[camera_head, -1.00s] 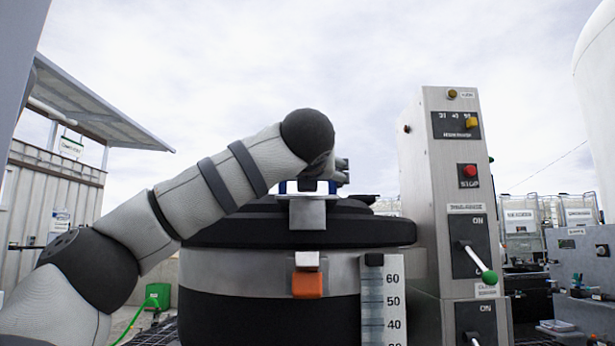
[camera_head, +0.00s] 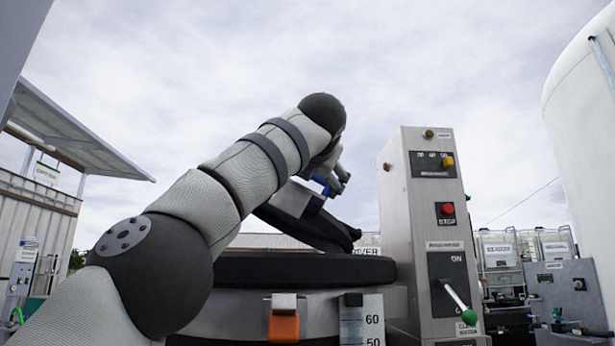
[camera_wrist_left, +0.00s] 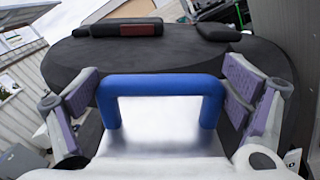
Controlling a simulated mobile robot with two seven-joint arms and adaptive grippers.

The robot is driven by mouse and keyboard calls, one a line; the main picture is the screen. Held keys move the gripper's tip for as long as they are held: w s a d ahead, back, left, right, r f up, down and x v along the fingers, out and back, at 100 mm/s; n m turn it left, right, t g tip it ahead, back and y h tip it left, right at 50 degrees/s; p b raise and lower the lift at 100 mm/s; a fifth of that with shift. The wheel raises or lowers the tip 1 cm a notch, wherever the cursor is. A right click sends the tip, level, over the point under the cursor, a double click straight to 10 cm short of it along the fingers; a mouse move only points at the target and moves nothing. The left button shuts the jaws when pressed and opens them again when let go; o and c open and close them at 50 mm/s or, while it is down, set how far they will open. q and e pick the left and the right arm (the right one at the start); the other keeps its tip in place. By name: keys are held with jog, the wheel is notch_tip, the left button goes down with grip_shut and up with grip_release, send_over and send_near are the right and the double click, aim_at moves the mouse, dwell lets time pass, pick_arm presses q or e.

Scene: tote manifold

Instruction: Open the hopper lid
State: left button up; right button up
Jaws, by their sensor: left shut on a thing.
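The hopper lid (camera_head: 308,229) is a dark disc, tilted up with its front edge raised off the hopper's dark rim (camera_head: 305,269). Its blue handle (camera_wrist_left: 160,84) stands on a metal bracket on the lid in the left wrist view. My left gripper (camera_head: 328,183) is at the raised lid, partly hidden behind my left arm. In the left wrist view its two purple-padded fingers are on either side of the handle, shut on it. The hopper's orange latch (camera_head: 283,326) hangs at the front. My right gripper is out of view.
A metal control column (camera_head: 404,215) with a red stop button and a green-tipped lever (camera_head: 461,302) stands close to the hopper's right. A level scale (camera_head: 362,325) is on the hopper front. A white tank (camera_head: 580,130) stands far right. Open sky lies above the lid.

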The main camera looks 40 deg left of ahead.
pick_arm(q)
jog(key=o, duration=1.4)
jog(key=v, duration=1.2)
